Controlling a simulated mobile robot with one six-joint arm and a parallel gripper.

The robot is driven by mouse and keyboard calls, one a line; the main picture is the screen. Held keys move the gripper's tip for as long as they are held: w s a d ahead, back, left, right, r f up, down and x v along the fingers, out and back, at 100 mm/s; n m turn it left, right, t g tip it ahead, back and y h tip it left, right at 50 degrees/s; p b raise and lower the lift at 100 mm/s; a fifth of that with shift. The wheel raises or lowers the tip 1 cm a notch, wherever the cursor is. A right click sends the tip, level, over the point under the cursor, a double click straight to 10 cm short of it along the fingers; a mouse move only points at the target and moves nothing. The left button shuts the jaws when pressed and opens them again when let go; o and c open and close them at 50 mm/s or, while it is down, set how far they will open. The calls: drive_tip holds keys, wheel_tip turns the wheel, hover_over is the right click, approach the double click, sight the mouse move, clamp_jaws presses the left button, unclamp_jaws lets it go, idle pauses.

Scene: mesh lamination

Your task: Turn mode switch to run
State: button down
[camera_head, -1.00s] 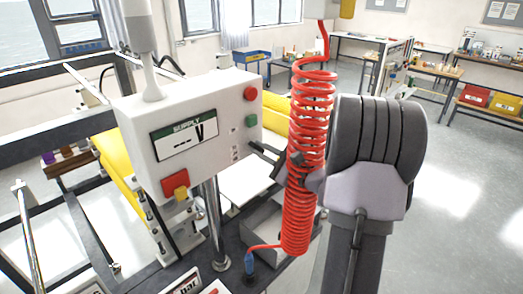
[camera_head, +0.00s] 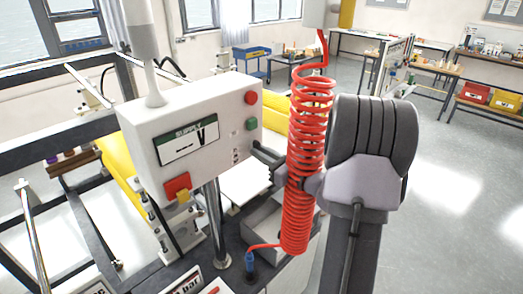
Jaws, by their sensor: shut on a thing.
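The white control box (camera_head: 150,118) stands on a metal post, with a display reading "SUPPLY V" on its front. Its right side carries a red button (camera_head: 251,98), a green button (camera_head: 251,124) and small labels. My gripper (camera_head: 258,153) reaches in from the right, behind the red coiled hose, with its dark fingertips against this side panel below the green button. It is shut on the mode switch, which the fingers hide. The switch's position cannot be read.
The red coiled hose (camera_head: 308,150) hangs in front of my gripper and hides part of it. Frame rails and yellow rollers lie behind. Open floor (camera_head: 450,200) is at the right.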

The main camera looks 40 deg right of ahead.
drive_tip(key=shift+m, duration=0.6)
drive_tip(key=c, duration=1.4)
unclamp_jaws()
drive_tip(key=shift+c, duration=0.2)
drive_tip(key=s+d+b, duration=0.1)
drive_tip(key=s+b, duration=0.1)
drive_tip(key=s, duration=1.5)
drive_tip(key=shift+s+d, duration=0.2)
